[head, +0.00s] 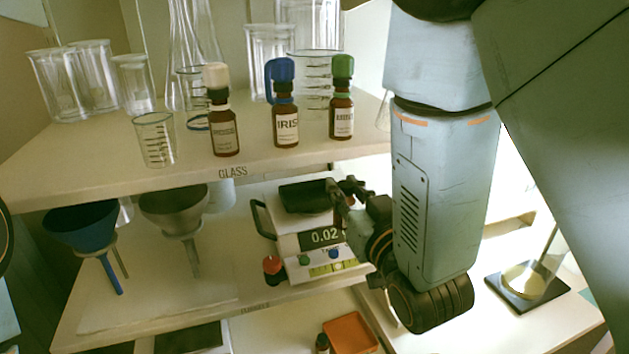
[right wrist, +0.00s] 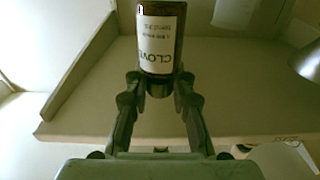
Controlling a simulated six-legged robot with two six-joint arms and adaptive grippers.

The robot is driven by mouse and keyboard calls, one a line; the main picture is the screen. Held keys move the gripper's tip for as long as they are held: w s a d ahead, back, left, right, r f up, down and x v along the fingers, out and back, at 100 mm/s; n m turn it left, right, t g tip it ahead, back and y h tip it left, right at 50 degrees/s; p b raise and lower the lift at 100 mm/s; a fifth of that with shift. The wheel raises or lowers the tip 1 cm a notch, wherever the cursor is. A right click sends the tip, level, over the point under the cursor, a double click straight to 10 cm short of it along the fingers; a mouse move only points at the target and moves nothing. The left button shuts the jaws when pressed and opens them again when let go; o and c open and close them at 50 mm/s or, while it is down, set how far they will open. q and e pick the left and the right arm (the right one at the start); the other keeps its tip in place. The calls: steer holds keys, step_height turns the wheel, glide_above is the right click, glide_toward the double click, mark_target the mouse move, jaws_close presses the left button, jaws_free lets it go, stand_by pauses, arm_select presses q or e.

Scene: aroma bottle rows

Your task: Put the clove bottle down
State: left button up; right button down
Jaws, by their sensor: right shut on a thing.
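The clove bottle (right wrist: 160,35) is dark with a white label reading CLOVE, seen in the right wrist view. My right gripper (right wrist: 158,85) is shut on it, with its fingers at the bottle's narrow end. In the head view my right gripper (head: 350,188) is over the right side of a scale (head: 295,245) on the lower shelf. The bottle is mostly hidden by the fingers there, and I cannot tell whether it touches the scale's dark pan (head: 300,197). My left gripper is not in view.
On the upper shelf (head: 110,172) stand a white-capped bottle (head: 224,130), a blue-capped IRIS bottle (head: 286,125), a green-capped bottle (head: 342,110) and glassware. A red-capped bottle (head: 272,270) stands beside the scale. Funnels (head: 80,228) are at left; an orange tray (head: 350,335) is below.

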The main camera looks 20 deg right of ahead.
steer(key=w, duration=0.5)
steer(key=w+a, duration=0.1)
steer(key=w, duration=0.9)
steer(key=shift+w+a+f, duration=0.25)
steer(key=shift+a+f, duration=0.1)
steer(key=shift+f, duration=0.05)
steer(key=f+b, duration=0.2)
steer(key=shift+s+d+f, duration=0.15)
steer(key=shift+d+f, duration=0.2)
steer(key=shift+w+a, duration=0.2)
steer(key=shift+a, duration=0.05)
steer(key=shift+s+f+b, duration=0.1)
steer(key=shift+s+b, duration=0.05)
steer(key=shift+b, duration=0.15)
steer(key=c, duration=1.4)
jaws_free()
steer(key=shift+s+d, duration=0.1)
steer(key=shift+d, duration=0.05)
steer(key=shift+o, duration=1.3)
steer(key=shift+f, duration=0.1)
steer(key=shift+w, duration=0.2)
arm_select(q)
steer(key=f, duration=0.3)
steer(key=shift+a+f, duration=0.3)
